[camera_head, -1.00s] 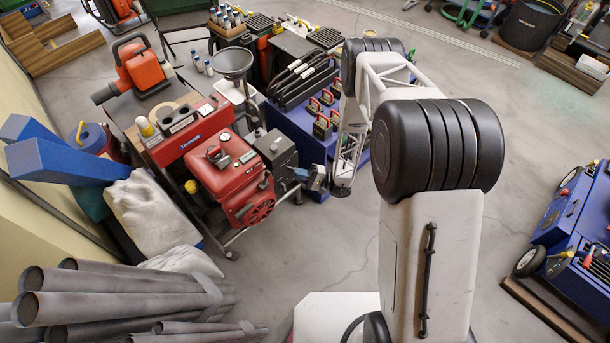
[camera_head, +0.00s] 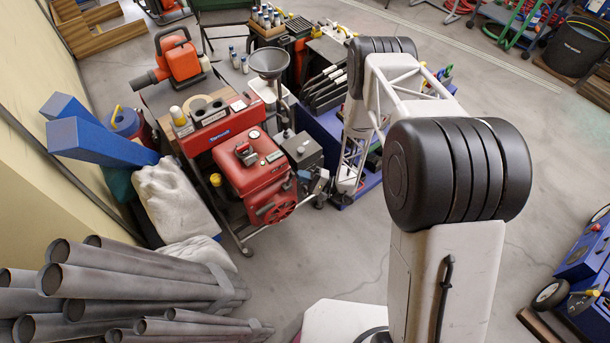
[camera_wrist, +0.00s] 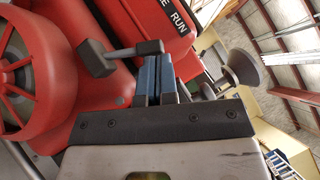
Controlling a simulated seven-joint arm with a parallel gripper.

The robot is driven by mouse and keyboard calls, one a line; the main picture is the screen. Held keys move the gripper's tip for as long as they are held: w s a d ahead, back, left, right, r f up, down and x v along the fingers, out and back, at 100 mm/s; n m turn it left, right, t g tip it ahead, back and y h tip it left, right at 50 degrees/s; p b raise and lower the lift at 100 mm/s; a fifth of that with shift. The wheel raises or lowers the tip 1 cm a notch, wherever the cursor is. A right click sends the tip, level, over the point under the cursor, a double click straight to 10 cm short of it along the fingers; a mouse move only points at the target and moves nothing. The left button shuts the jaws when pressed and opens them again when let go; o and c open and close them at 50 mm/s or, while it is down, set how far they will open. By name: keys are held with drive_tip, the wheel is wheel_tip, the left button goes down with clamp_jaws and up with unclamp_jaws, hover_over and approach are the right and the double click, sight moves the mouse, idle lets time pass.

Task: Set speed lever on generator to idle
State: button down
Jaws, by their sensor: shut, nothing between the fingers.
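The red generator (camera_head: 255,175) stands left of my forearm in the head view, with its round red recoil housing facing front. In the wrist view its red body (camera_wrist: 85,35) fills the left. A lever (camera_wrist: 122,53), a grey rod with dark end pieces, stands out from it. A black label (camera_wrist: 172,14) above it shows "RUN" and part of another word. My gripper (camera_wrist: 157,62) has its blue fingers shut and empty, close by the lever's right end; I cannot tell whether they touch. In the head view my gripper (camera_head: 321,182) is small beside the generator's right side.
A grey funnel (camera_head: 269,64) stands behind the generator and also shows in the wrist view (camera_wrist: 243,66). Grey pipes (camera_head: 130,290) lie at front left. A blue cart (camera_head: 585,262) is at right. Floor between generator and pipes is partly clear.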

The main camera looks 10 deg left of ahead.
drive_tip(key=shift+r+n, duration=0.1)
drive_tip(key=shift+n, duration=0.2)
drive_tip(key=s+a+n+h, duration=0.1)
drive_tip(key=n+h, duration=0.1)
drive_tip(key=s+a+r+n+h, duration=0.1)
drive_tip(key=n+h, duration=0.1)
drive_tip(key=s+a+r+n+g+h, duration=0.1)
drive_tip(key=shift+s+a+r+n+h, duration=0.2)
drive_tip(key=shift+r+n+h, duration=0.05)
drive_tip(key=shift+n+h, duration=0.15)
idle(1.1)
drive_tip(key=shift+w+d+r, duration=0.4)
drive_tip(key=shift+w+d, duration=0.2)
approach(295, 175)
drive_tip(key=shift+d+r, duration=0.25)
drive_tip(key=shift+r, duration=0.4)
drive_tip(key=shift+d+r, duration=0.2)
drive_tip(key=shift+r, duration=0.4)
drive_tip(key=shift+d+r, duration=0.25)
drive_tip(key=shift+r, duration=0.4)
